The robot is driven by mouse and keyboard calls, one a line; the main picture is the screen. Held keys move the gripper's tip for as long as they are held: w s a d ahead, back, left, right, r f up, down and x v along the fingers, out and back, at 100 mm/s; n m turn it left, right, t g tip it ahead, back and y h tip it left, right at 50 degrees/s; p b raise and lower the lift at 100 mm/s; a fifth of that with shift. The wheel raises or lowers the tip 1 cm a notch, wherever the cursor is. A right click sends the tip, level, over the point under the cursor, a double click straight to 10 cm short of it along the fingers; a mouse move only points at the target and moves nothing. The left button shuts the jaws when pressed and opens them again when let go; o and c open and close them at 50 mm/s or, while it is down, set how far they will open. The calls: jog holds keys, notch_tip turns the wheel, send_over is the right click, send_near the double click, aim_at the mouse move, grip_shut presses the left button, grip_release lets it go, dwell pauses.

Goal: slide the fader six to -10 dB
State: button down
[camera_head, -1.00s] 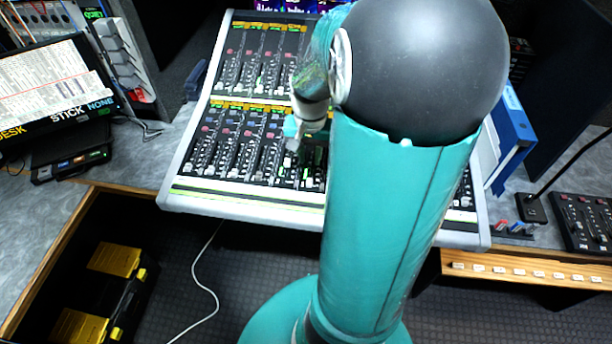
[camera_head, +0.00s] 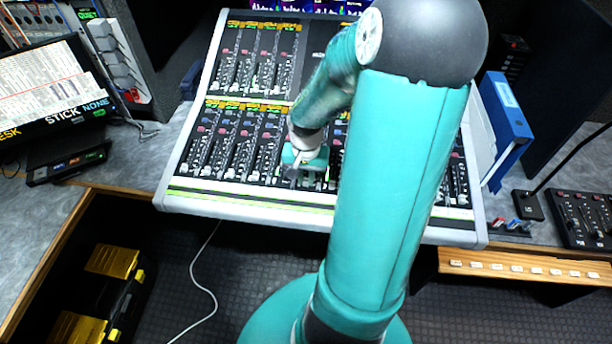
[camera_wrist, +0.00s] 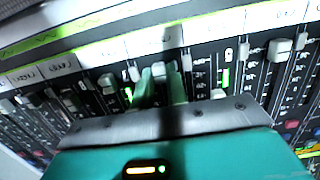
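The mixing console (camera_head: 240,205) has rows of vertical faders with light caps. My gripper (camera_head: 304,174) is low over the lower fader bank, near its front edge and left of my upright arm link. In the wrist view my gripper (camera_wrist: 160,86) has two teal fingers slightly apart, pointing at the fader row. A light fader cap (camera_wrist: 158,70) shows between or just beyond their tips. Whether they press on it I cannot tell. Other caps stand on both sides, such as one at right (camera_wrist: 280,48). Fader numbers and the dB marks are too blurred to read. My arm hides part of the console.
Neighbouring fader caps (camera_wrist: 107,83) are close beside the fingers. A blue binder (camera_head: 507,125) stands right of the console. A microphone base (camera_head: 527,205) and a small control panel (camera_head: 585,218) are further right. A black case with yellow latches (camera_head: 105,275) sits lower left.

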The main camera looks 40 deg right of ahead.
jog(key=shift+w+d+r, duration=0.2)
jog(key=shift+w+d, duration=0.65)
jog(key=shift+d, duration=0.2)
jog(key=shift+w+d+r, duration=0.2)
jog(key=shift+w+d, duration=0.6)
jog(key=shift+d, duration=0.25)
jog(key=c, duration=1.7)
grip_release()
jog(key=shift+r, duration=0.1)
notch_tip(320, 180, up, 14)
jog(key=shift+f, duration=0.2)
